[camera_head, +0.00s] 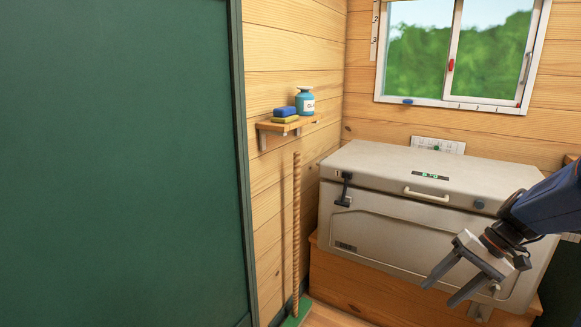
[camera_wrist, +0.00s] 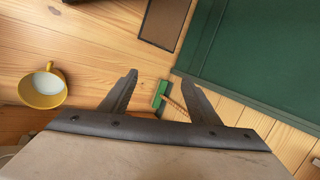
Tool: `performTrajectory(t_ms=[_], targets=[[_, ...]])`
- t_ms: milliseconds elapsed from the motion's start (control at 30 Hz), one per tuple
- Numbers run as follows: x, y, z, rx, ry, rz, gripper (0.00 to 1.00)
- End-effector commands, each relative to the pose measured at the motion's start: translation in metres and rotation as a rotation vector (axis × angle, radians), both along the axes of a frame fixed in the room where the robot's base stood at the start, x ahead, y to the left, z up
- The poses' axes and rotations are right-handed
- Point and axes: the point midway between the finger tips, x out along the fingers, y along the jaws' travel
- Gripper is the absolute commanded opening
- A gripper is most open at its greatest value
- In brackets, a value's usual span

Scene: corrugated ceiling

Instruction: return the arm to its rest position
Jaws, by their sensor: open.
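My gripper (camera_head: 449,280) is at the lower right of the head view, at the end of my dark blue arm. Its two grey fingers are spread apart with nothing between them. It hangs in front of the beige chest cooler (camera_head: 388,233), whose lid is shut. In the wrist view, my gripper (camera_wrist: 165,92) also shows open and empty, with wooden floor beyond it. I cannot tell whether any part of my gripper touches the cooler.
A yellow cup (camera_wrist: 42,90) shows at left in the wrist view. A broom (camera_head: 296,235) leans in the corner below a small shelf (camera_head: 287,124) with a sponge (camera_head: 285,112) and a blue bottle (camera_head: 305,102). A green panel (camera_head: 120,160) fills the left.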

Motion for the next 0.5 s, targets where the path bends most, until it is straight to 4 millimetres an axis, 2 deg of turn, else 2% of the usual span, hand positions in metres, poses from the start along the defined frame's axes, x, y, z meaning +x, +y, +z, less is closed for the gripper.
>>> performTrajectory(t_ms=[33,200,500], targets=[[-0.008,0.011,0.005,-0.038,-0.009,0.02,0.56],[-0.034,0.038,0.013,-0.157,-0.032,0.061,0.56],[-0.08,0.071,0.025,-0.353,-0.125,0.119,0.56]])
